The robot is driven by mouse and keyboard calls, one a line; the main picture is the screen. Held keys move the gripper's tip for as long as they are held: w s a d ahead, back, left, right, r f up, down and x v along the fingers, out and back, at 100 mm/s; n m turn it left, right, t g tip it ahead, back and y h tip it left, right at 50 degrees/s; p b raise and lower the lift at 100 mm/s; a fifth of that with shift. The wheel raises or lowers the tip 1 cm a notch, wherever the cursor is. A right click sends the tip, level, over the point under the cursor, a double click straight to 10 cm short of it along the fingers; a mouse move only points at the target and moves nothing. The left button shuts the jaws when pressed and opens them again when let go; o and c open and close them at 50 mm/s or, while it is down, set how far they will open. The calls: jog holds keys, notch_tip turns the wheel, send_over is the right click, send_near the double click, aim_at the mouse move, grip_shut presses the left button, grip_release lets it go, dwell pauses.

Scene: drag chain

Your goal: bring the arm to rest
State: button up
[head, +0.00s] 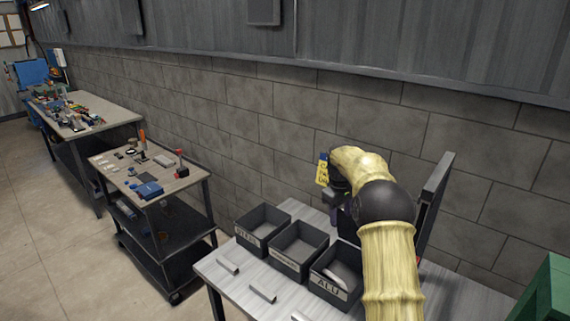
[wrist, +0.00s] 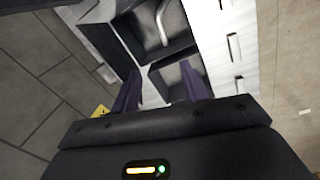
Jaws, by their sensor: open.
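My arm (head: 388,260), in a pale yellow cover with a dark joint, rises at the right of the head view and bends over the back of the table (head: 228,285). My gripper (wrist: 162,86) is open and empty in the wrist view, its two dark fingers apart above the bins. In the head view its end is mostly hidden behind the arm. Three dark bins stand in a row: the left bin (head: 262,226), the middle bin (head: 298,248) and the bin marked ALU (head: 330,288). A pale metal piece (head: 343,272) lies in the ALU bin.
Several short metal bars, such as one bar (head: 228,265), lie in front of the bins. A dark upright panel (head: 437,200) stands right of my arm, near the block wall (head: 480,180). A green box (head: 545,295) is at the lower right. A cart (head: 150,180) stands left.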

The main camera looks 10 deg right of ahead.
jog(key=s+a+m+t, duration=0.1)
jog(key=s+a+m, duration=0.2)
jog(key=s, duration=1.4)
jog(key=s+a+f+m+y, duration=0.1)
jog(key=s+a+m, duration=0.2)
jog(key=s, duration=1.5)
jog(key=a, duration=0.3)
jog(key=shift+s+a+f+t, duration=0.2)
jog(key=shift+f+t, duration=0.1)
jog(key=shift+t, duration=0.1)
jog(key=shift+w, duration=0.1)
